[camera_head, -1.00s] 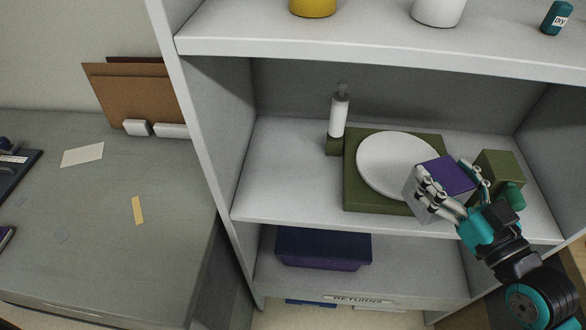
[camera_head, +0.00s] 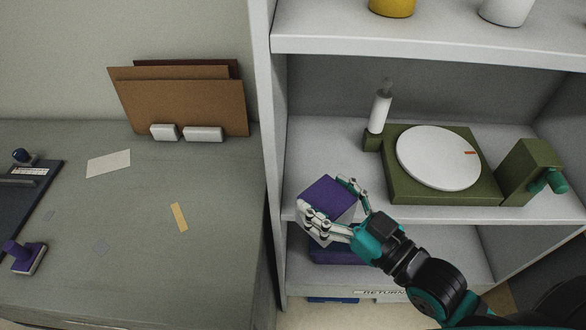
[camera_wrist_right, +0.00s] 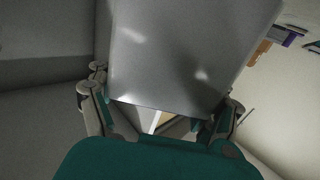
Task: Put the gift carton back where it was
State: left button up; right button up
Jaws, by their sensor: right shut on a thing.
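The gift carton (camera_head: 331,196) is a grey box with a purple top. My right gripper (camera_head: 342,208) is shut on it and holds it in front of the left part of the middle shelf (camera_head: 300,150), near the shelf's front edge. In the right wrist view the carton's grey side (camera_wrist_right: 185,55) fills the middle between the fingers of my right gripper (camera_wrist_right: 160,110). My left gripper is not in view.
A green stand with a white round plate (camera_head: 438,158) is on the middle shelf, with a white cylinder (camera_head: 379,111) beside it. A purple box (camera_head: 335,256) is on the shelf below. A desk (camera_head: 130,240) stands left, with brown folders (camera_head: 195,105) and a purple-handled stamp (camera_head: 22,258).

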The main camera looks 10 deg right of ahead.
aim_at(324, 184)
jog(key=w+b, duration=0.2)
jog(key=w+f+b, duration=0.1)
jog(key=shift+w+d, duration=0.3)
jog(key=w+f, duration=0.1)
jog(key=w, duration=0.2)
jog(key=w+f+p, duration=0.1)
jog(key=w, duration=0.3)
jog(key=w+f, duration=0.2)
jog(key=w, duration=0.1)
jog(key=shift+w+d, duration=0.25)
jog(key=shift+w, duration=0.1)
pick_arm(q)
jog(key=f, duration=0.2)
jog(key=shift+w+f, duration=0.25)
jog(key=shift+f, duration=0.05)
pick_arm(e)
jog(key=shift+f, duration=0.15)
jog(key=o, duration=1.2)
